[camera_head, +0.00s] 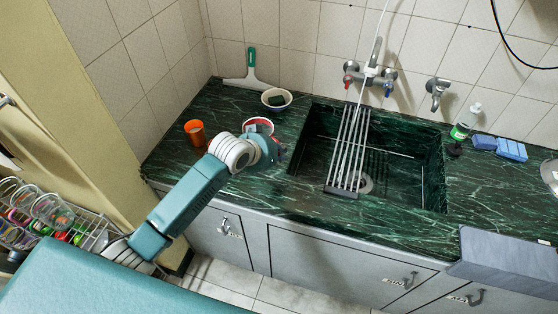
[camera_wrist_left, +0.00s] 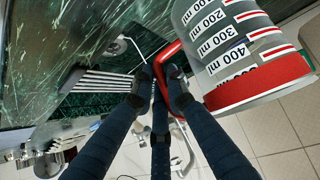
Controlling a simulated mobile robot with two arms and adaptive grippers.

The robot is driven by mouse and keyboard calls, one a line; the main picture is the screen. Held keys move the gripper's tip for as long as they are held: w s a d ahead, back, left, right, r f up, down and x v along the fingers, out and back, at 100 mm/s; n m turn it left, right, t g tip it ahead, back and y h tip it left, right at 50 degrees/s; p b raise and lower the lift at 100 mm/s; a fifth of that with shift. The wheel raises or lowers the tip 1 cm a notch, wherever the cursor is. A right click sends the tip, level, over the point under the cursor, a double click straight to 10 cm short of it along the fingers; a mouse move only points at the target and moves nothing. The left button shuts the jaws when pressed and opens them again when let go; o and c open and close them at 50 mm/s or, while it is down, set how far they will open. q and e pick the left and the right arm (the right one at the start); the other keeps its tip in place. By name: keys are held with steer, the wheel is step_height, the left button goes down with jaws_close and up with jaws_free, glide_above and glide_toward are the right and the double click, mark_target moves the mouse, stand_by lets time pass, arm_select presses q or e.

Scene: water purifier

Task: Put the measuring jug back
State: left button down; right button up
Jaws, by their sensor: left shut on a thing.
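The measuring jug (camera_wrist_left: 240,45) is a clear, grey-white vessel with a black millilitre scale, red lines and a broad red band at one end. It fills the upper right of the left wrist view. Its red handle (camera_wrist_left: 166,62) is between the fingertips of my left gripper (camera_wrist_left: 160,85), which is shut on it. In the head view my left gripper (camera_head: 277,150) is over the counter at the left edge of the sink. A white and red rim behind my wrist looks like the jug (camera_head: 258,122); the rest is hidden. My right gripper is out of view.
The sink (camera_head: 405,170) holds a metal rack (camera_head: 348,150) across it. A bottle (camera_head: 466,122) and blue sponges (camera_head: 510,149) are on the right. The front counter strip is clear.

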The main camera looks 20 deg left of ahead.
arm_select(q)
step_height(320, 180, down, 4)
steer(key=shift+f, duration=0.5)
steer(key=c, duration=1.7)
jaws_free()
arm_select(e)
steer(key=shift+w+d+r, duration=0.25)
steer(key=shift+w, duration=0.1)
arm_select(q)
steer(key=shift+r, duration=0.1)
